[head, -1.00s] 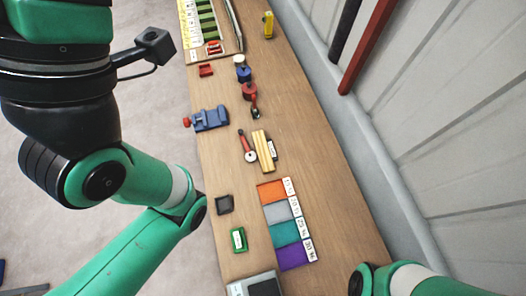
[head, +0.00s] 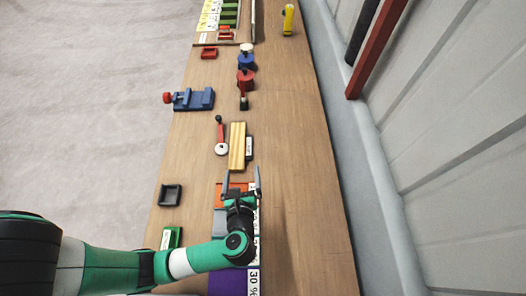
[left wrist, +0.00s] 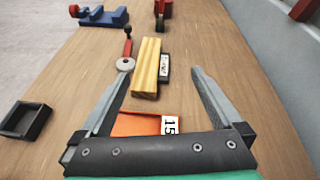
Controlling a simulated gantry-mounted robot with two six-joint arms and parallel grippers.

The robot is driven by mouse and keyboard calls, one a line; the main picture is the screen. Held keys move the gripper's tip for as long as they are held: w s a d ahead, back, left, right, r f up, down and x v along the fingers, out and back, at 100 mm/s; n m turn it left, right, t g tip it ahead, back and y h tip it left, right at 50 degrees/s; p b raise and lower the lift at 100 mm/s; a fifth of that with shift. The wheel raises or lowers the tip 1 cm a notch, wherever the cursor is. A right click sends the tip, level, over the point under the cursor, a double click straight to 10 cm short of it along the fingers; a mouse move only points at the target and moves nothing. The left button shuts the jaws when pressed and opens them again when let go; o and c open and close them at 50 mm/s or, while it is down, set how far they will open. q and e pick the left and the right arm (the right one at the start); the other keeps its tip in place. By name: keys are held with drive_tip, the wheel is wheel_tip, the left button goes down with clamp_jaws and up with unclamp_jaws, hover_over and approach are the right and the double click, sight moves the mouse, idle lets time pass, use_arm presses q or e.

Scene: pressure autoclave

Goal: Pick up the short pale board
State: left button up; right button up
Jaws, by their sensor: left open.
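The short pale board (head: 237,146) is a yellowish wooden strip lying lengthwise on the bench, with a small labelled piece against its right side. It also shows in the left wrist view (left wrist: 147,68), ahead of the jaws. My left gripper (head: 242,176) is open and empty, just on the near side of the board, over the orange square. In the left wrist view its two fingers (left wrist: 158,78) spread to either side of the board's near end, and no contact shows. My right gripper does not show.
A red-handled tool with a round disc (head: 221,140) lies close left of the board. A blue vise (head: 194,99), a red and blue item (head: 245,77) and a dark tray (head: 170,195) are nearby. The bench right of the board is clear up to the wall.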

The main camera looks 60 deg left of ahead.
use_arm(q)
drive_tip(key=m+b, duration=0.2)
drive_tip(key=b, duration=0.1)
approach(236, 170)
drive_tip(key=shift+d+f+h, duration=0.1)
drive_tip(key=shift+d+h, duration=0.2)
drive_tip(key=shift+d, duration=0.25)
drive_tip(key=shift+s+a+f, duration=0.1)
drive_tip(key=shift+s+a, duration=0.05)
drive_tip(key=shift+s, duration=0.15)
drive_tip(key=shift+w, duration=0.25)
drive_tip(key=b+x, duration=0.1)
drive_tip(key=x, duration=0.4)
drive_tip(key=shift+w+a, duration=0.1)
drive_tip(key=shift+a, duration=0.15)
drive_tip(key=shift+w+a, duration=0.2)
drive_tip(key=shift+a, duration=0.05)
drive_tip(key=x, duration=0.3)
drive_tip(key=b+x, duration=0.1)
drive_tip(key=shift+s+a+r, duration=0.1)
drive_tip(key=shift+a+r, duration=0.1)
drive_tip(key=shift+a, duration=0.2)
drive_tip(key=shift+w+a+f, duration=0.1)
drive_tip(key=shift+w+a, duration=0.15)
drive_tip(key=shift+a, duration=0.05)
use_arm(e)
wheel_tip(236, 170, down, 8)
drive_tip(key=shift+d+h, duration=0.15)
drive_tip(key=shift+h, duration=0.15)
